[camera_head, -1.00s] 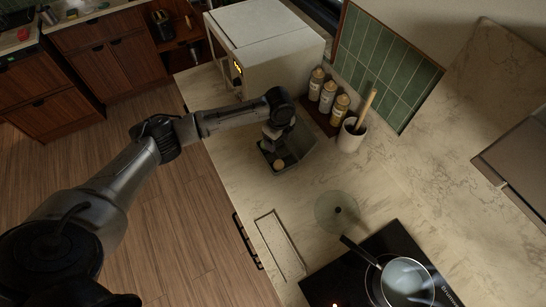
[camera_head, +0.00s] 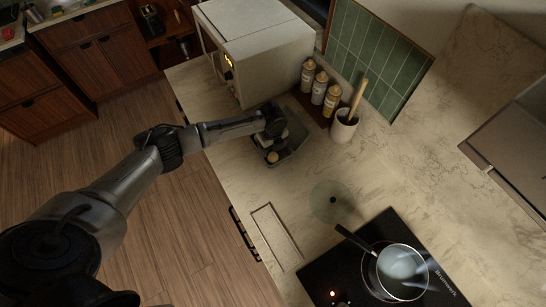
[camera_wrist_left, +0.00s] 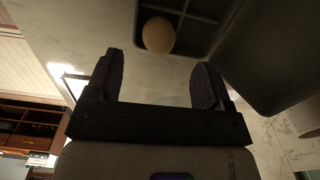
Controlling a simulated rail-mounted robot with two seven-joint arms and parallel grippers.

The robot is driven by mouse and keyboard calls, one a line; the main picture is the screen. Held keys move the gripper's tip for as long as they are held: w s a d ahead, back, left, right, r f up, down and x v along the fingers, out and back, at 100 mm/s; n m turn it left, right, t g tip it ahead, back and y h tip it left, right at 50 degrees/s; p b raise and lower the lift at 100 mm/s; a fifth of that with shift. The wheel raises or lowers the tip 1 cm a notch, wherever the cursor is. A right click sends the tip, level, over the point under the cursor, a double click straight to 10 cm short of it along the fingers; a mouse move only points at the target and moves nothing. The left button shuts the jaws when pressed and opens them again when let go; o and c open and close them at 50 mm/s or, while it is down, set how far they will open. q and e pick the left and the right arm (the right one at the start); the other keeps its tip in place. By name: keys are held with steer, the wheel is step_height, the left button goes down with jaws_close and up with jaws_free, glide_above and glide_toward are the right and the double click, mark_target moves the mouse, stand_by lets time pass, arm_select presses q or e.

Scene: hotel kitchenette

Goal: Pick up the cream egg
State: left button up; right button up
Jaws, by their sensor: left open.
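The cream egg (camera_head: 272,157) sits in a dark grey divided tray on the counter. In the left wrist view the egg (camera_wrist_left: 158,35) is whole and pale, inside a compartment of the tray (camera_wrist_left: 205,10). My left gripper (camera_head: 268,144) is over the tray, close to the egg, and partly covers the tray in the head view. In the wrist view the two fingers of the left gripper (camera_wrist_left: 159,60) stand apart with nothing between them, and the egg lies beyond their tips. My right gripper is not in view.
A microwave (camera_head: 262,50) stands behind the tray. Several bottles (camera_head: 319,88) and a utensil crock (camera_head: 343,126) stand beside it. A glass lid (camera_head: 330,200) and a cooktop with a pan (camera_head: 402,270) are nearer. Bare counter lies between.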

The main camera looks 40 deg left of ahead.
mark_target(273, 154)
arm_select(q)
steer(key=shift+s+d+f+p, duration=0.15)
steer(key=shift+f+p, duration=0.3)
steer(key=shift+f, duration=2.2)
steer(key=c, duration=0.7)
